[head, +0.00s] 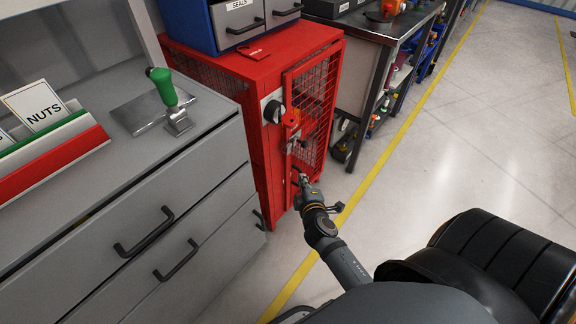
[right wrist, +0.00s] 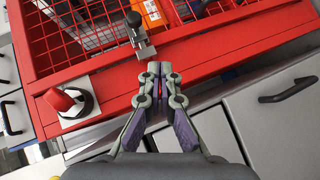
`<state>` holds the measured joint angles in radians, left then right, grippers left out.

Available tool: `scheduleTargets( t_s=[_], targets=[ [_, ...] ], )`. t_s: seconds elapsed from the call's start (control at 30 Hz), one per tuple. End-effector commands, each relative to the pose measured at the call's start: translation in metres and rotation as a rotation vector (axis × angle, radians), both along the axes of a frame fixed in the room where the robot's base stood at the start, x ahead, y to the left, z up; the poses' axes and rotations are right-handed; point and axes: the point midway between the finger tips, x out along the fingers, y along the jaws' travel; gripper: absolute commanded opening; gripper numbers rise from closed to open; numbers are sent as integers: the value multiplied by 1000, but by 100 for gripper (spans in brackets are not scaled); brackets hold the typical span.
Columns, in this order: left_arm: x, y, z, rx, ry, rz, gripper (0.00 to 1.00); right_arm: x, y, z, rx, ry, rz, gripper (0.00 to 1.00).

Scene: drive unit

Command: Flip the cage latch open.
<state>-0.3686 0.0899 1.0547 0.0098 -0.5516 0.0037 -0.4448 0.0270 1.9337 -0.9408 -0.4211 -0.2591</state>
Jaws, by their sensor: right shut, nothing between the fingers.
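The red cage (head: 262,165) has a mesh door (head: 312,105) that looks shut. The small grey metal cage latch (head: 293,142) sits at the door's left edge; it also shows in the right wrist view (right wrist: 144,50), with a dark knob on its lever. My right gripper (head: 303,179) is in front of the cage, lower than the latch in the head view. In the right wrist view its shut, empty fingertips (right wrist: 160,70) appear just beside the latch, across the red frame. I cannot tell whether they touch it. My left gripper is not in view.
A red knob on a black and white base (right wrist: 72,103) is on the cage frame near the latch. A grey drawer cabinet (head: 165,200) with protruding handles stands left of the cage. A dark workbench (head: 375,40) stands behind. The floor at right is open.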

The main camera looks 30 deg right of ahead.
Motion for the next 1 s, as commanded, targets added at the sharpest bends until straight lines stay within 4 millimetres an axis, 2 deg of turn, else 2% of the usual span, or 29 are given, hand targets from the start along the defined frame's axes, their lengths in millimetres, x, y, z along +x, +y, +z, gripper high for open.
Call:
scheduleTargets(
  t_s=[0.03,0.1,0.2,0.57,0.67,1.0],
  targets=[
    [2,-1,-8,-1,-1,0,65,2,-1,9,-29,-27,0,0],
    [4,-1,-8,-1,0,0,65,3,-3,24,-60,-55,-2,0],
    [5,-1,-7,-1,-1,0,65,4,-4,35,-79,-69,-4,0],
    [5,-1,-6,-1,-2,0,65,9,-5,35,-79,-71,-2,0],
    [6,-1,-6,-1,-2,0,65,20,-9,33,-79,-71,-3,0],
    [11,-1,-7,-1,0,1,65,87,-35,16,-80,-71,-4,0]
  ],
)
